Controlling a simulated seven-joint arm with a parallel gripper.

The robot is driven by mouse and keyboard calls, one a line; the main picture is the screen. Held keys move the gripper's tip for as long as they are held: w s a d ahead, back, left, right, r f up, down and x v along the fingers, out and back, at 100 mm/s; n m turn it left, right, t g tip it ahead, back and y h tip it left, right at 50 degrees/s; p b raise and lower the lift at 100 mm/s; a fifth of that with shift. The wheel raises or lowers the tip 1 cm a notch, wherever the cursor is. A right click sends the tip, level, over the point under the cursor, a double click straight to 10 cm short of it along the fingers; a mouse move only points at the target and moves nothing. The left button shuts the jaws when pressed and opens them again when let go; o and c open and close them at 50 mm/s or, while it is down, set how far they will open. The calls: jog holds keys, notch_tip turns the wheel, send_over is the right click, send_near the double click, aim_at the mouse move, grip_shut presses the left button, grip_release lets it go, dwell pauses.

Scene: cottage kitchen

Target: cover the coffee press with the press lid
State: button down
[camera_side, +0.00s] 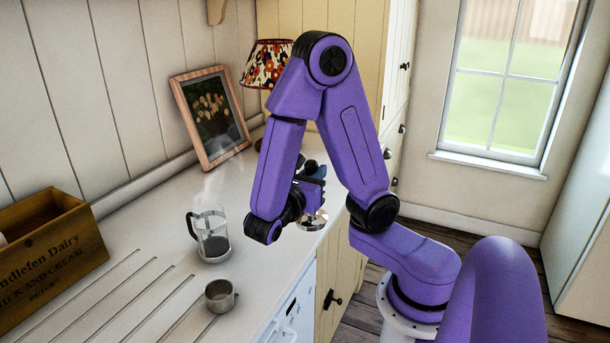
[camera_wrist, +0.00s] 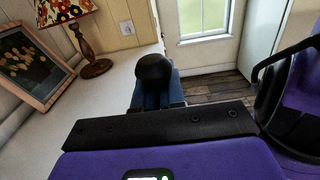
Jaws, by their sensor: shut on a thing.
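The coffee press (camera_side: 212,240) is a glass jug with a dark handle and dark liquid low inside. It stands upright on the white counter in the side view, with its top open and faint steam above. My gripper (camera_side: 314,178) is to the right of the press and above the counter's front edge. It is shut on the press lid (camera_side: 313,221), a shiny metal disc hanging below the fingers, apart from the press. In the wrist view the lid's round black knob (camera_wrist: 153,69) shows at the blue fingers (camera_wrist: 152,94); the disc is hidden there.
A small metal cup (camera_side: 220,296) stands on the counter (camera_side: 150,235) in front of the press. A wooden crate (camera_side: 50,255) is at the left. A framed picture (camera_side: 211,115) and a lamp (camera_side: 268,62) stand at the back. The counter between press and picture is clear.

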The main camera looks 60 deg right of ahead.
jog(key=w+a+r+n+t+y, duration=0.4)
jog(key=w+t, duration=0.3)
jog(key=w, duration=0.5)
jog(key=w+a+r+n+t+y, duration=0.1)
jog(key=w+a+r+n+t, duration=0.35)
jog(key=w, duration=0.65)
notch_tip(320, 180, down, 7)
jog(key=t, duration=0.1)
jog(key=shift+n+t, duration=0.35)
jog(key=shift+w+d+f, duration=0.1)
jog(key=shift+f, duration=0.65)
dwell(0.8)
jog(key=c, duration=1.5)
grip_release()
jog(key=v, duration=1.1)
